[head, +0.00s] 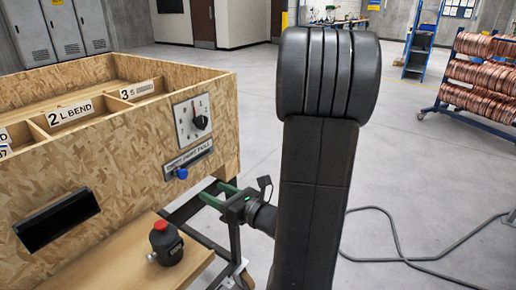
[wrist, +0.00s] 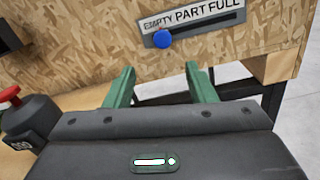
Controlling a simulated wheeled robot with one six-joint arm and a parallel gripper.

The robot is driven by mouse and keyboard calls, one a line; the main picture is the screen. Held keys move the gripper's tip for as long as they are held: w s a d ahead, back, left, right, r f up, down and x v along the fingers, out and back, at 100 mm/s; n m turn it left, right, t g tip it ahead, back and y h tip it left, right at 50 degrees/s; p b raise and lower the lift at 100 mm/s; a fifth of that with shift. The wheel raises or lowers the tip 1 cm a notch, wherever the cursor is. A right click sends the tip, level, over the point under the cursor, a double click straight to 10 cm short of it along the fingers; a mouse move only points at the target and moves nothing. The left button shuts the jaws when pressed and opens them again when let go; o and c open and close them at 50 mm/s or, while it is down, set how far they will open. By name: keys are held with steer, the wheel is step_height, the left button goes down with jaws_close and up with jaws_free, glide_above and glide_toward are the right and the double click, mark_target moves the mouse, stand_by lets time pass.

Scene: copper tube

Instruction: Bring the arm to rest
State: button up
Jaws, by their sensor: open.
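My gripper (head: 225,194) has two green fingers and is in front of the wooden box's front right corner, partly behind my arm in the head view. In the wrist view my gripper (wrist: 158,84) is open, its fingers apart with nothing between them. The fingers point toward the box front, below the slider label with a blue knob (wrist: 163,39). I cannot tell whether a fingertip touches the box.
The chipboard box (head: 120,150) has labelled compartments and a dial (head: 193,117). A black device with a red button (head: 165,243) stands on the wooden ledge. A cable (head: 405,258) lies on the floor. A rack of copper coils (head: 480,75) stands at right.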

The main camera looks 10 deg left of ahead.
mark_target(184, 176)
steer(key=p+x, duration=0.1)
steer(key=x, duration=1.2)
steer(key=shift+w+a, duration=0.15)
steer(key=shift+p, duration=0.3)
